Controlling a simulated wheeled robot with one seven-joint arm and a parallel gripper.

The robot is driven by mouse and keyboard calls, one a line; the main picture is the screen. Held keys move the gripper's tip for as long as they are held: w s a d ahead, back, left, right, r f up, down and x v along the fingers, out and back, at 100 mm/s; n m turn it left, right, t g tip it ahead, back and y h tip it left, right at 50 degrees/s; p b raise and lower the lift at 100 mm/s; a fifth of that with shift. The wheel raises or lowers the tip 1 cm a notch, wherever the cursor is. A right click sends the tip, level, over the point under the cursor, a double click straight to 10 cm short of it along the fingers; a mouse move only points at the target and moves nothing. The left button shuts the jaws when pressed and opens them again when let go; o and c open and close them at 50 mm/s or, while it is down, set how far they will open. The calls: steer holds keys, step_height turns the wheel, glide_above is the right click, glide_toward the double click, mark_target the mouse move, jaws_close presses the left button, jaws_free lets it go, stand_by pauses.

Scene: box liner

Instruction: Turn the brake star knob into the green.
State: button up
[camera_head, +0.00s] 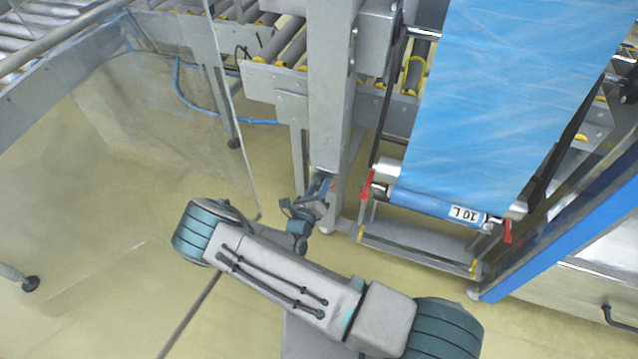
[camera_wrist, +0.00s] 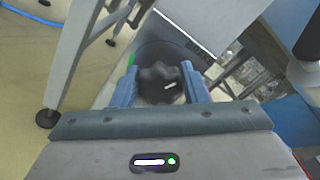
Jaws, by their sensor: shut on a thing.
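The black star knob (camera_wrist: 160,80) is in the middle of the wrist view, with a short white mark on its face right of centre. A small green patch (camera_wrist: 131,59) shows at the upper left of the knob, beside my left finger. The white mark lies away from the green. My gripper (camera_wrist: 160,88) has one blue finger on each side of the knob and is shut on it. In the head view my gripper (camera_head: 320,188) is at the lower part of the grey upright post (camera_head: 332,90). The knob cannot be made out there.
A blue film web (camera_head: 515,90) runs down to a roll (camera_head: 435,205) labelled "10 L", right of the post. Red levers (camera_head: 367,185) sit at the roll's ends. Roller conveyors (camera_head: 290,50) stand behind. A clear panel (camera_head: 165,130) is at left, above open yellow floor.

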steer(key=shift+a+f+n+p, duration=0.15)
steer(key=shift+n+p, duration=0.4)
steer(key=shift+n, duration=1.65)
steer(key=o, duration=1)
steer(key=shift+c, duration=0.2)
steer(key=p+v, duration=0.2)
steer(key=v, duration=1.2)
steer(key=shift+w, duration=0.1)
